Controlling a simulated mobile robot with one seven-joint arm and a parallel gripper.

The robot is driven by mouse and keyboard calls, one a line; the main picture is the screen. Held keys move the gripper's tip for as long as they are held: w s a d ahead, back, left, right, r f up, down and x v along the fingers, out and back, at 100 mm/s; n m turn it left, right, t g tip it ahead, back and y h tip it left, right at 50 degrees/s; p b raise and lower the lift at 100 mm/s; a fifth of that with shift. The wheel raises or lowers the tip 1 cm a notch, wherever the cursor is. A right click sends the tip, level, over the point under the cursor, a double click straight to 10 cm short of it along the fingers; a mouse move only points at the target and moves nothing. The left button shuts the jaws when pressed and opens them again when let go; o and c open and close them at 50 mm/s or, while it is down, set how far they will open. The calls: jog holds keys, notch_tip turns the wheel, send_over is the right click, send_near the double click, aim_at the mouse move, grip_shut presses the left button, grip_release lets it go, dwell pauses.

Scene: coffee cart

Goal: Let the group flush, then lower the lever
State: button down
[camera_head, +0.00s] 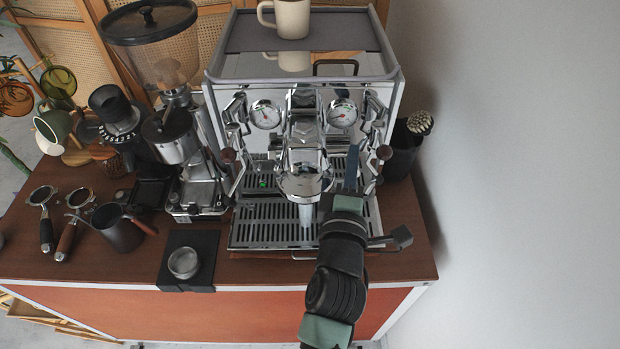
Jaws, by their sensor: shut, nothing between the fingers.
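The chrome espresso machine (232,70) stands at the back of the cart. Its brew group (304,182) is at the front centre, with no portafilter visible in it. A pale vertical stream (306,214) shows below the group, above the slatted drip tray (262,234); it looks like running water. My gripper (352,152) is shut and empty, pointing up and away just right of the group. My gripper and wrist cover part of the group's right side. I cannot make out the lever or its position, nor whether my fingers touch it.
Knobs and the right steam wand (374,150) are close to my gripper's right. A mug (292,18) stands on the machine.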

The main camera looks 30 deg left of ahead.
notch_tip(320, 180, down, 9)
jog(key=b, duration=1.1)
jog(key=r+b+v, duration=0.1)
jog(key=b+v, duration=0.2)
jog(key=v, duration=0.5)
jog(key=shift+s, duration=0.25)
jog(key=shift+d+r, duration=0.1)
jog(key=shift+r, duration=0.05)
jog(key=w+d+r+m+t+h, duration=0.1)
jog(key=w+d+r+m+t, duration=0.3)
jog(key=r, duration=0.6)
jog(key=s+d+r+m+t+h, duration=0.15)
jog(key=r+m, duration=0.35)
jog(key=r, duration=0.5)
jog(key=s+d+r+m+t+h, duration=0.2)
jog(key=r+m, duration=0.4)
jog(key=r, duration=0.3)
jog(key=s+d+r+m+t+h, duration=0.2)
jog(key=s+d+r+m+t, duration=0.1)
jog(key=r+m, duration=0.4)
notch_tip(320, 180, up, 4)
jog(key=s+d, duration=0.1)
jog(key=d, duration=0.1)
jog(key=shift+s+d+f, duration=0.25)
jog(key=shift+s+d, duration=0.05)
jog(key=shift+d, duration=0.1)
